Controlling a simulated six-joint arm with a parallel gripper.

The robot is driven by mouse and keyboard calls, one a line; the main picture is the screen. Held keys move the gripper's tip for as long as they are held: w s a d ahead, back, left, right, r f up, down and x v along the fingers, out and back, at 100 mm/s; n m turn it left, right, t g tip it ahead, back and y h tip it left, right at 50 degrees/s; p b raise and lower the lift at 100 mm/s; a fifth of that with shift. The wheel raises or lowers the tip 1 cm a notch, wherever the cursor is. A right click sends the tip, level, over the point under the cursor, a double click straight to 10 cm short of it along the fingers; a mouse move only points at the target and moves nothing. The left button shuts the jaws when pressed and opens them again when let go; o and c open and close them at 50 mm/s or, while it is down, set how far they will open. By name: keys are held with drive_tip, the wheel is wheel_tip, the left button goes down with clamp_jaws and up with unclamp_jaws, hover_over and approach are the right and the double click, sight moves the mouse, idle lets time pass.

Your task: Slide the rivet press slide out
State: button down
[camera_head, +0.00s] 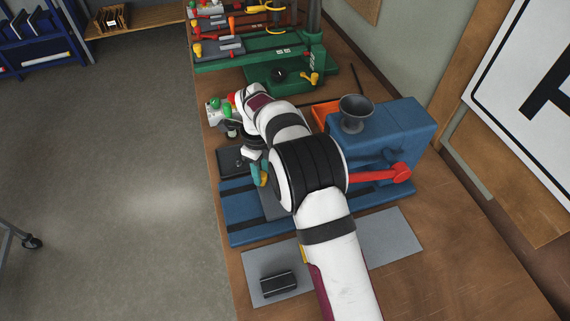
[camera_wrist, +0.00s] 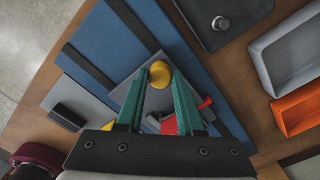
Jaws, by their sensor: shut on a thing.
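The rivet press (camera_head: 405,128) is a blue machine on the bench, with a grey funnel on top and a red lever at its side. Its blue base (camera_head: 238,205) has dark rails; the base also fills the upper left of the wrist view (camera_wrist: 100,48). The grey slide plate (camera_head: 271,207) lies on the base, partly hidden by my arm. In the wrist view the slide (camera_wrist: 128,88) carries a yellow knob (camera_wrist: 160,73). My gripper (camera_wrist: 160,78) has teal fingers shut on the knob from both sides; in the head view my gripper (camera_head: 258,174) is partly hidden.
Grey (camera_wrist: 290,55) and orange (camera_wrist: 298,110) bins stand near the press. A grey mat (camera_head: 262,262) with a black block (camera_head: 278,283) lies in front. A green press (camera_head: 290,90) stands behind.

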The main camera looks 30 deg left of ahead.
drive_tip(key=s+a, duration=0.6)
drive_tip(key=s, duration=0.1)
drive_tip(key=shift+a, duration=0.4)
drive_tip(key=c, duration=0.5)
unclamp_jaws()
drive_tip(key=shift+w, duration=0.1)
wheel_tip(320, 180, up, 16)
drive_tip(key=shift+f, duration=0.1)
